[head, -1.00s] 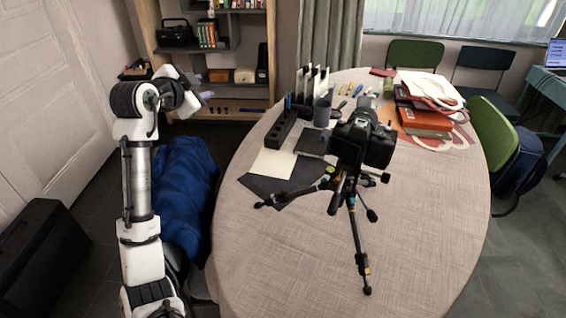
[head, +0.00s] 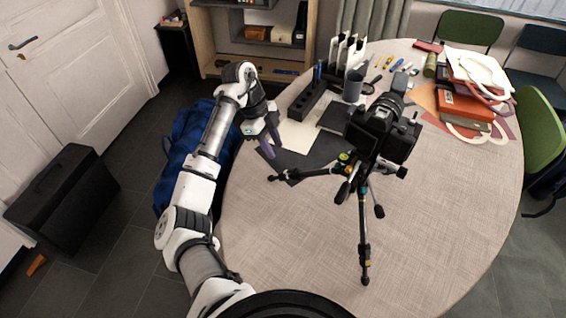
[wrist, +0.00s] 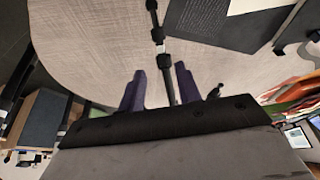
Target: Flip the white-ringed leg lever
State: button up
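The black tripod (head: 363,230) stands on the round table with a black camera (head: 382,135) on top. One leg (head: 318,171) spreads left, another points to the front, and its levers are small and dark. A yellow-green ring and a teal ring show near the leg tops; I cannot make out which lever has a white ring. My gripper (head: 270,146) has purple fingers and hangs above the table's left part, just beyond the left leg's foot. In the wrist view my gripper (wrist: 160,76) is open, with a tripod leg (wrist: 159,36) with black clamps showing beyond the gap, apart from the fingers.
The table (head: 300,240) is bare at the front. Dark sheets (head: 305,157), a black pen block (head: 306,100), a grey cup (head: 353,87) and white file holders (head: 347,52) lie behind the tripod. Orange books (head: 465,105) and a white-handled bag are at back right.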

aim_at(286, 171)
jog(key=x, duration=0.8)
jog(key=shift+r, duration=0.1)
grip_shut()
